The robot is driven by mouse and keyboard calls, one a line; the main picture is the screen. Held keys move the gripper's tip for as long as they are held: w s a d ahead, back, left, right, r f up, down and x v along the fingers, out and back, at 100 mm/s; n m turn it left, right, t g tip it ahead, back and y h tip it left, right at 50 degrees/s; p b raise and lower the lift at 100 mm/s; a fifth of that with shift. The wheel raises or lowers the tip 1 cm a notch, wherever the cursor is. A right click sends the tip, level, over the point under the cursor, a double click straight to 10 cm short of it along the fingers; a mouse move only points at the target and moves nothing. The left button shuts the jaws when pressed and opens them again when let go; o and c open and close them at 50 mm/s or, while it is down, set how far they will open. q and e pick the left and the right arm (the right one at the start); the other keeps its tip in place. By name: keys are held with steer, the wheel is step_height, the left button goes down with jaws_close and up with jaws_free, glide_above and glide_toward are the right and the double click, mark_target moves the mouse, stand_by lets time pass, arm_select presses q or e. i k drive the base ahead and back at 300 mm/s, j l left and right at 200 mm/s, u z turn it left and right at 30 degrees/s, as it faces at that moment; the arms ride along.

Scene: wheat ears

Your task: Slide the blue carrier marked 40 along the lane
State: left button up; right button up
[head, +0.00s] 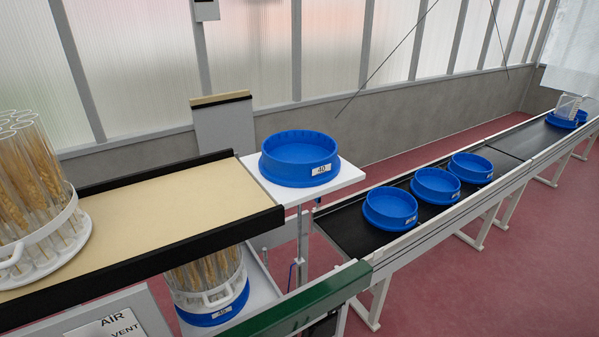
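A round, empty blue carrier (300,159) stands upright on a small white platform (346,178) in the middle of the head view. The white label on its front reads 40. A black-belted lane (338,223) with pale side rails starts just right of and below the platform and runs to the far right. Neither of my grippers shows in the head view, and nothing touches the carrier.
Several blue carriers (391,207) sit on the lane. A tan belt (150,207) with black rails lies left, bearing a rack of glass tubes with wheat ears (30,190). Another wheat rack in a blue carrier (213,312) sits below. A green bar (300,303) crosses the front.

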mark_target(292, 158)
steer(key=u, duration=0.6)
steer(key=i+l+u, duration=0.1)
steer(key=l+u, duration=1.25)
steer(key=l, duration=0.2)
